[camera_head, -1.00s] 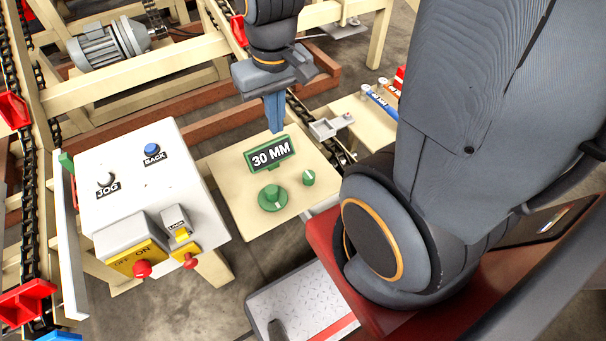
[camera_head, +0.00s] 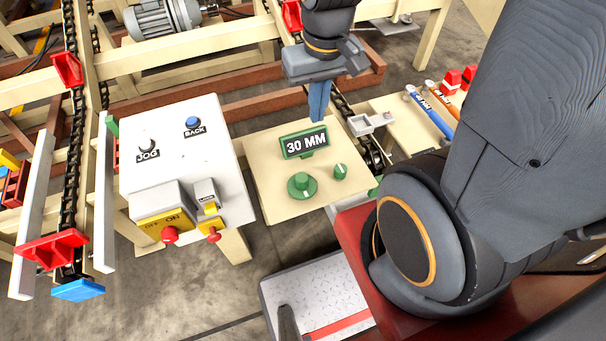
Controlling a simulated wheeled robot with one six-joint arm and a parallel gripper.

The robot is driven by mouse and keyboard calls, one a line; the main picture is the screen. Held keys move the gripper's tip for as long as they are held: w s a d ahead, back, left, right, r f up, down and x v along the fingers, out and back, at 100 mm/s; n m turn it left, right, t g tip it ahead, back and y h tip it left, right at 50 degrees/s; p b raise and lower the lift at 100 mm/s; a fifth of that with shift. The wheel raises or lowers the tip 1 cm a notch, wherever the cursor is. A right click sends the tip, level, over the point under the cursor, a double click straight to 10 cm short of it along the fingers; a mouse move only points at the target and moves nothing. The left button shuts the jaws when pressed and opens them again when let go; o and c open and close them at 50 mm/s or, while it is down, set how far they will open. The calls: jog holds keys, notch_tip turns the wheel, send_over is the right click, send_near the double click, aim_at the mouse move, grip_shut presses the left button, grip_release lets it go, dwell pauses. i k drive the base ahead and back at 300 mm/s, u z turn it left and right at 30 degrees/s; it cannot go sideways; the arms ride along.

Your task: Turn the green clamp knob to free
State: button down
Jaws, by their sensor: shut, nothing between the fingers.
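Two green knobs sit on a cream panel (camera_head: 262,158). The larger round knob (camera_head: 302,186) is at the front, and the smaller knob (camera_head: 340,171) is to its right with a pale mark on top. I cannot read a label that tells which one is the clamp knob. A green-framed sign (camera_head: 305,143) reading "30 MM" stands behind them. My gripper (camera_head: 318,116) points down with its blue fingers shut and empty. In the picture it is just above the sign, apart from both knobs.
A white control box (camera_head: 185,150) with JOG and BACK controls and red buttons stands left of the panel. A small grey bracket (camera_head: 372,122) is to the right. Chains and cream frames lie behind. My arm covers much of the right side.

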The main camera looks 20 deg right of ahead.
aim_at(340, 169)
jog(key=z, duration=0.85)
jog(key=k, duration=0.45)
jog(key=u, duration=0.3)
